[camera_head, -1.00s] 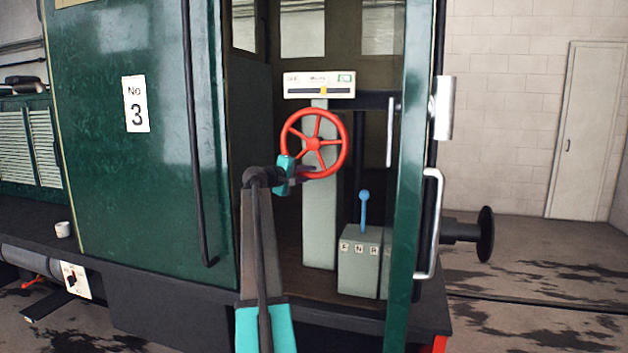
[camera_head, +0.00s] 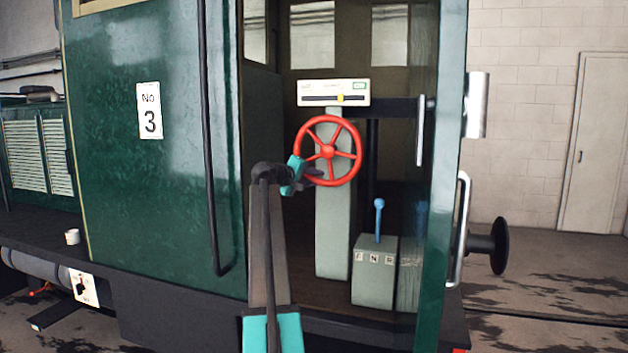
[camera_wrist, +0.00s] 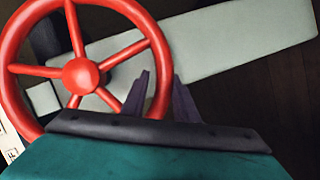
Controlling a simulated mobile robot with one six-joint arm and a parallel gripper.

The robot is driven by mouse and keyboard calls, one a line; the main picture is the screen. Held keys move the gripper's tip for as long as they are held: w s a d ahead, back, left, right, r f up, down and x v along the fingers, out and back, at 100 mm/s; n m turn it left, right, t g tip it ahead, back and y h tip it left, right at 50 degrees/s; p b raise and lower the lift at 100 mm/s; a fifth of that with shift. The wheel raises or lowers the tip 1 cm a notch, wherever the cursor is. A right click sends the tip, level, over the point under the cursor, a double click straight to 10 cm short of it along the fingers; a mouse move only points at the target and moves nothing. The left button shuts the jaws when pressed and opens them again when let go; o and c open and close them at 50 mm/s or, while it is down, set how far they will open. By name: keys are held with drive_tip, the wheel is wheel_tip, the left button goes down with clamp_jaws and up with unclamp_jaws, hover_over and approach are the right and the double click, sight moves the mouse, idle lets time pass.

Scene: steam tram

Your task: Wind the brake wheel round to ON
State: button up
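The red spoked brake wheel (camera_head: 328,151) stands on a pale grey-green column (camera_head: 333,235) inside the open cab doorway. Above it is a white indicator plate (camera_head: 312,87) with a dark slot, a green label at its right end and a yellow pointer (camera_head: 340,98) right of the middle. My gripper (camera_head: 314,180) is at the wheel's lower left rim. In the wrist view the two dark fingers (camera_wrist: 161,88) straddle the red rim and look shut on it; the exact contact is partly hidden. The wheel's hub and spokes (camera_wrist: 84,76) show to the left.
A grey box (camera_head: 375,272) marked F, N, R with a blue lever (camera_head: 379,220) stands right of the column. The green cab wall (camera_head: 150,190) is left of the doorway; a green post (camera_head: 442,200) and a handrail (camera_head: 463,230) are right.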

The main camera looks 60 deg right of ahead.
drive_tip(key=shift+o, duration=0.9)
drive_tip(key=shift+w+a, duration=0.1)
drive_tip(key=shift+a, duration=0.45)
drive_tip(key=b+v, duration=0.3)
drive_tip(key=v, duration=0.9)
drive_tip(key=shift+a, duration=0.35)
drive_tip(key=shift+r, duration=0.1)
drive_tip(key=shift+c, duration=0.4)
